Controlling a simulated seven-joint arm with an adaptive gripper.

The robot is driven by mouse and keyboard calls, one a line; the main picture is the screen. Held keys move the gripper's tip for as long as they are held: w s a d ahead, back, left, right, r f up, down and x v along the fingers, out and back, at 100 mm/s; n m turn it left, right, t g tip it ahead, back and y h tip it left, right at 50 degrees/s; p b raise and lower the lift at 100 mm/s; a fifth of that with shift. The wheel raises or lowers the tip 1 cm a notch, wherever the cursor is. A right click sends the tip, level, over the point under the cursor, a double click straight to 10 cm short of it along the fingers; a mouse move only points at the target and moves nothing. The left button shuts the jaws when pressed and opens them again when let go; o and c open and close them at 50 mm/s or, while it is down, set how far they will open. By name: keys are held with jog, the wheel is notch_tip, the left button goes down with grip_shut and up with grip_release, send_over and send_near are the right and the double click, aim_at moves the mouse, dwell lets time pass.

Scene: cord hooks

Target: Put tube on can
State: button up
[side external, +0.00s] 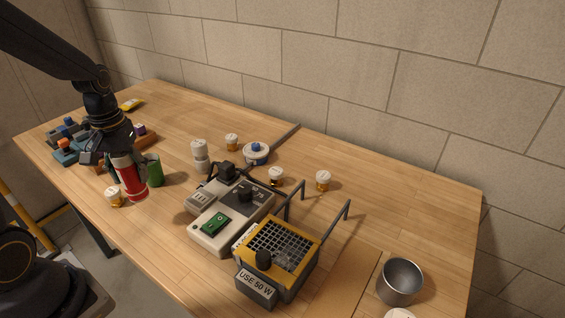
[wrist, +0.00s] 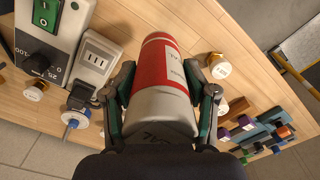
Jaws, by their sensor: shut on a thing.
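My gripper (side external: 120,158) is shut on a red and white cylinder (side external: 132,179), with a finger on each side of its pale end. In the wrist view the cylinder (wrist: 160,62) fills the middle, with a red band and a pale grey end bearing dark lettering. I cannot tell whether it is the tube or the can, or whether its lower end touches the table. A green cylinder (side external: 155,172) stands just right of it in the side view. An open metal can (side external: 401,281) stands at the table's front right.
A grey device with a green switch (side external: 214,223) and a yellow-topped box (side external: 278,247) occupy the middle. Small white-capped bottles (side external: 323,181) are scattered about; one bottle (side external: 114,197) is close to the held cylinder. Coloured blocks (side external: 67,150) lie at the left. The back right is clear.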

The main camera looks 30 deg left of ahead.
jog(key=shift+m, duration=0.9)
jog(key=w+d+r, duration=0.1)
jog(key=w, duration=0.1)
jog(key=w+d+r, duration=0.2)
jog(key=w+r, duration=0.1)
jog(key=shift+w+d, duration=0.15)
jog(key=shift+w, duration=0.2)
jog(key=w+d+r+m, duration=0.3)
jog(key=d, duration=0.7)
jog(key=w+d+r+m, duration=0.3)
jog(key=d+m, duration=0.1)
jog(key=d, duration=0.7)
jog(key=s+d+r+m, duration=0.1)
jog(key=s+d+m, duration=0.3)
jog(key=s+d, duration=0.55)
jog(key=s+d+r+m, duration=0.1)
jog(key=s+d+m, duration=0.3)
jog(key=d, duration=1.1)
jog(key=shift+w+d+f, duration=1.4)
jog(key=shift+d+f, duration=0.45)
jog(key=shift+f, duration=0.35)
jog(key=shift+w+d+f, duration=1.45)
jog(key=shift+d+f, duration=0.35)
jog(key=shift+f, duration=0.4)
jog(key=shift+w+d+f, duration=1.4)
jog(key=shift+d+f, duration=0.45)
jog(key=shift+f, duration=0.35)
